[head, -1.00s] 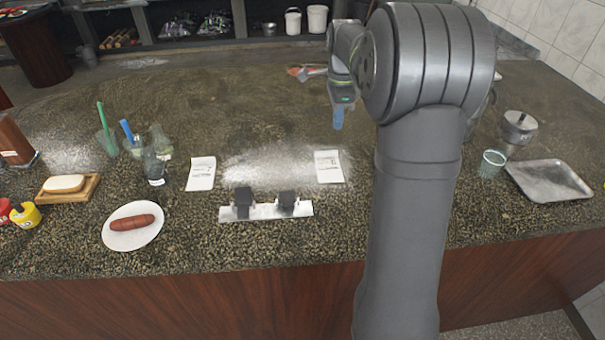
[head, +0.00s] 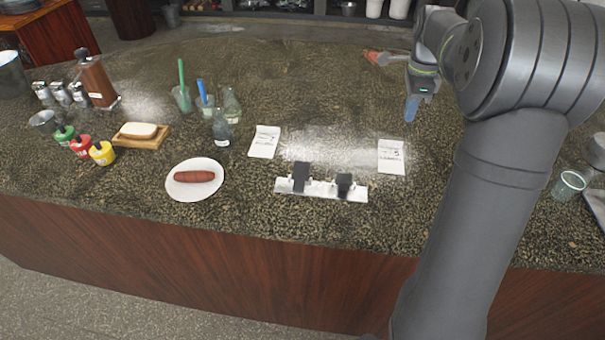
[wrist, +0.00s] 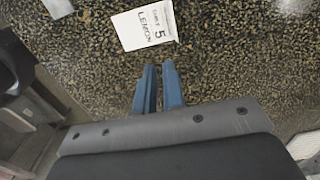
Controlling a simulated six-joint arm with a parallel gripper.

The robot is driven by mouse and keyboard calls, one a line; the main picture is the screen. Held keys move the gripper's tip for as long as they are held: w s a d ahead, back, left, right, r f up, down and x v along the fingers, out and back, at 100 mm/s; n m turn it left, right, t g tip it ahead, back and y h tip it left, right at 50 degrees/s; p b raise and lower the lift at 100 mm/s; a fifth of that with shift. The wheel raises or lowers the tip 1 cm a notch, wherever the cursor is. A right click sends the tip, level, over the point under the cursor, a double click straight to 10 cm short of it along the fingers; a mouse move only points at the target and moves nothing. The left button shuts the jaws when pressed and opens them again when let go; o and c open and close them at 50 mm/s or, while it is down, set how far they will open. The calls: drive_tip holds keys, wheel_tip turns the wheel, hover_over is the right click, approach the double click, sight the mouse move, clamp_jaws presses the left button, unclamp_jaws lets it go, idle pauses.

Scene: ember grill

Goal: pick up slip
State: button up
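Two white paper slips lie flat on the speckled counter in the head view: a left slip (head: 264,142) and a right slip (head: 391,156). My gripper (head: 411,112) hangs fingers-down above the counter, beyond the right slip and a little to its right. In the wrist view, a slip (wrist: 145,27) printed "TABLE 5 LEMON" lies ahead of the blue fingertips (wrist: 159,64). The fingers are close together with a narrow gap, nothing between them, and do not touch the slip. Which head-view slip this is cannot be read.
A white rail with black clips (head: 320,189) sits in front of the slips. A clear cup (head: 568,187) stands right of my arm. An orange-tipped tool (head: 378,57) lies behind.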

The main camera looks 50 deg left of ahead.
drive_tip(key=w+a+r+g+h, duration=0.2)
drive_tip(key=w+a+r, duration=0.2)
drive_tip(key=w+a, duration=0.15)
approach(390, 146)
drive_tip(key=shift+w+d+f, duration=0.1)
drive_tip(key=shift+d+f, duration=0.05)
drive_tip(key=shift+f, duration=0.25)
drive_tip(key=shift+w+d+f, duration=0.1)
drive_tip(key=shift+w+f, duration=0.05)
drive_tip(key=shift+f, duration=0.3)
drive_tip(key=shift+s+x, duration=0.1)
drive_tip(key=shift+x, duration=1.25)
drive_tip(key=shift+s+x, duration=0.15)
drive_tip(key=shift+x, duration=1.2)
drive_tip(key=shift+c, duration=0.2)
clamp_jaws()
